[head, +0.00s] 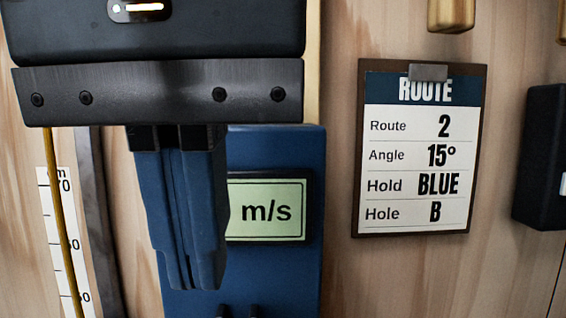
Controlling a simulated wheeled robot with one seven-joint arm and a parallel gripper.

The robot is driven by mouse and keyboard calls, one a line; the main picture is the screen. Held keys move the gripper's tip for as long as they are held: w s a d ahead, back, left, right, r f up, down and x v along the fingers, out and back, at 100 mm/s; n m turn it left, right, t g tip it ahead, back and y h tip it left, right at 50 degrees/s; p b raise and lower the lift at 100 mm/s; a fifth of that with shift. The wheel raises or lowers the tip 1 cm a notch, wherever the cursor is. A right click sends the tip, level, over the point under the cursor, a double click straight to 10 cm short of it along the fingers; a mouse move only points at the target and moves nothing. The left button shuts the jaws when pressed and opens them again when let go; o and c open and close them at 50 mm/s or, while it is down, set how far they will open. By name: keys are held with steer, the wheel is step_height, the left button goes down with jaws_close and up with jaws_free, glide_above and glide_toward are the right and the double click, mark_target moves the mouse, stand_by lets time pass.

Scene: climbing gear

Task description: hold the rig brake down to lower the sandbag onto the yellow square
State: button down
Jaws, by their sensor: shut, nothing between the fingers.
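My gripper (188,282) hangs at the left of the head view, its dark blue fingers pointing down and closed together with nothing between them. It is in front of a blue panel (265,275) with a pale green display (267,211) reading "m/s"; the fingers cover the left part of the display. I cannot tell whether the fingers touch the panel. Two small dark parts (239,311) show at the panel's bottom edge, cut off by the frame. A yellow-brown rope (56,190) runs down at the far left. I cannot make out the brake, the sandbag or the yellow square.
A white scale strip (50,215) marked in tens stands behind the rope, beside a dark vertical bar (100,220). A route clipboard (422,150) hangs on the wooden wall (440,280). A black box (543,155) is at the right edge, a wooden piece (450,14) at the top.

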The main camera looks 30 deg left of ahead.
steer(key=f, duration=0.5)
steer(key=shift+w+a, duration=0.2)
steer(key=shift+w, duration=0.15)
steer(key=shift+s+d+f+p, duration=0.1)
steer(key=shift+s+f+p, duration=0.1)
steer(key=shift+f, duration=0.4)
steer(key=shift+s+d+f+p, duration=0.1)
steer(key=shift+s+d+f, duration=0.05)
steer(key=shift+f, duration=0.45)
steer(key=shift+s+d+f+p, duration=0.1)
steer(key=shift+s+f+p, duration=0.1)
steer(key=shift+f, duration=0.4)
steer(key=shift+w+f, duration=0.1)
